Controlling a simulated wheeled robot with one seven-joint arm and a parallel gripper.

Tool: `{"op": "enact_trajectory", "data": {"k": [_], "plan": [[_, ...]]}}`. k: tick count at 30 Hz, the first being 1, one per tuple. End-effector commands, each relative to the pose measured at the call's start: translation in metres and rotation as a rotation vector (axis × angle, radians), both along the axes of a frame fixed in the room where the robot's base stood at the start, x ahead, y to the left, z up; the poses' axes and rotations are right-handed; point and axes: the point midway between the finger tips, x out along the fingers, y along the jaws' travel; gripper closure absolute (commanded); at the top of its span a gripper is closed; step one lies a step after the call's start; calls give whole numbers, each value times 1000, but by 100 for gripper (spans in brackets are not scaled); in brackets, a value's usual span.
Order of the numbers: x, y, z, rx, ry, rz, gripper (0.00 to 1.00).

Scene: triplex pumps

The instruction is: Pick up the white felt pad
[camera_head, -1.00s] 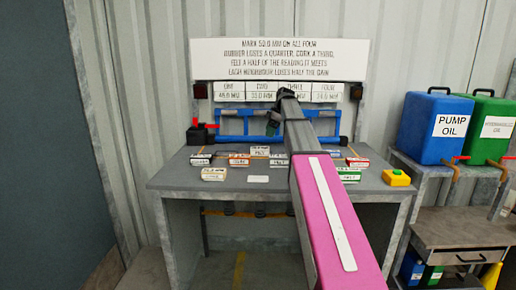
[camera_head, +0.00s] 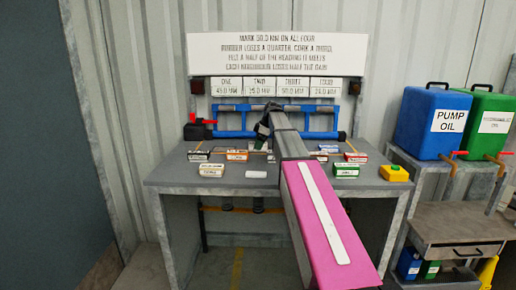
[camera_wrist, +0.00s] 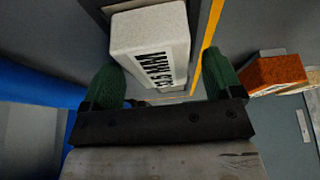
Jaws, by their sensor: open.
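A white felt-like block (camera_wrist: 150,42) with black lettering on its side is in the wrist view, at the upper middle. I take it to be the white felt pad. My gripper (camera_wrist: 164,72) is open, with one green finger on either side of the block's near end. Small gaps seem to show between fingers and block; contact cannot be told. In the head view my gripper (camera_head: 263,129) is low over the back middle of the bench, and it and my arm hide the pad there.
The grey bench (camera_head: 225,184) carries several small labelled blocks, including an orange-brown one (camera_wrist: 275,72) right of my gripper. A plain white piece (camera_head: 256,174) lies nearer the front. Blue pipes (camera_head: 232,134) run behind. A yellow box (camera_head: 394,173) is at the right.

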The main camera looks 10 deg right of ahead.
Motion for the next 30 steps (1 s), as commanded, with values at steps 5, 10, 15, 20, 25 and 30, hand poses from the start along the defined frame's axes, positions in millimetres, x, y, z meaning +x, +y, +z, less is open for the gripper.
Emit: {"op": "enact_trajectory", "data": {"k": [5,10,15,20,25,30], "plan": [[1,3,-9,0,-1,0,15],[1,3,-9,0,-1,0,15],[1,3,-9,0,0,0,15],[1,3,-11,0,0,0,15],[1,3,-12,0,0,0,28],[1,3,-12,0,0,0,69]]}}
